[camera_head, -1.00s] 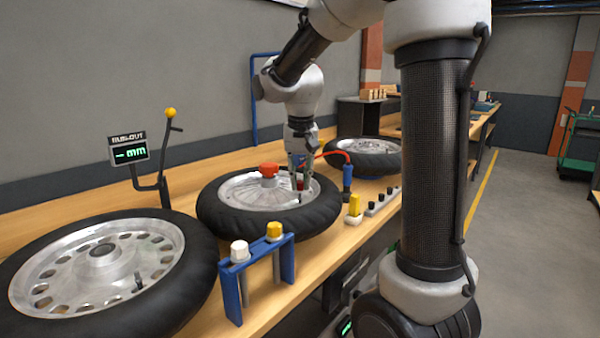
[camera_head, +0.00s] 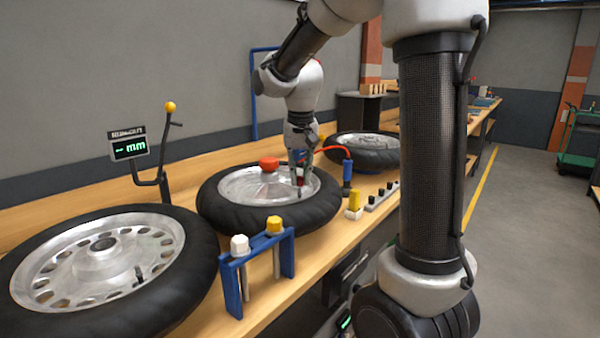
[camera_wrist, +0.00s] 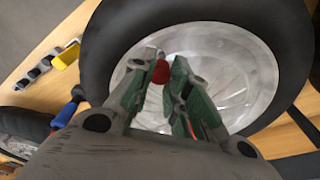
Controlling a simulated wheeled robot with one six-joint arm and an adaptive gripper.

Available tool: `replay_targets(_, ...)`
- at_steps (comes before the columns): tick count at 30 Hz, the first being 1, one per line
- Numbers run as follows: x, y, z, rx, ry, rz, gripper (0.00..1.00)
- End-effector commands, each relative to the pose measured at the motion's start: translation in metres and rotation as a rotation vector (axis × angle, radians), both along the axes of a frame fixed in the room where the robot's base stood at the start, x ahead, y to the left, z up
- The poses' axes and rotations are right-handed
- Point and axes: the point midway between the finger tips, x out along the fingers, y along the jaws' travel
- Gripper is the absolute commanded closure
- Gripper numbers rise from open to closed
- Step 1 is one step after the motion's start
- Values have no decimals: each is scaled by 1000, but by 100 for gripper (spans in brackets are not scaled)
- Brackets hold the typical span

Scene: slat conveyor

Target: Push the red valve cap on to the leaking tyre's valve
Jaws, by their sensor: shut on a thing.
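My gripper (camera_head: 299,192) points down over the right part of the middle wheel's pale metal disc (camera_head: 238,186). In the wrist view my gripper (camera_wrist: 160,80) is shut on the small red valve cap (camera_wrist: 160,71), which sits between its green-lined fingertips. The cap also shows as a small red spot low between the fingers in the head view (camera_head: 300,181). The black tyre (camera_head: 225,222) of this wheel lies flat on the bench. The valve under the cap is hidden, and I cannot tell whether the cap touches it.
A blue stand (camera_head: 232,284) with white and yellow tops is in front. Other wheels lie at front left (camera_head: 190,270) and behind (camera_head: 372,158). A blue-handled tool (camera_head: 347,174) with a red hose stands right of my gripper.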

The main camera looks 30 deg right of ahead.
Motion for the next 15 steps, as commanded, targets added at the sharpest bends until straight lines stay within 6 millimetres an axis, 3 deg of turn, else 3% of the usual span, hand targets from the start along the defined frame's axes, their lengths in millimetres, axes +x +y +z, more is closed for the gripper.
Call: replay_targets(15, 0, 0, -8, 0, 0, 0, 91)
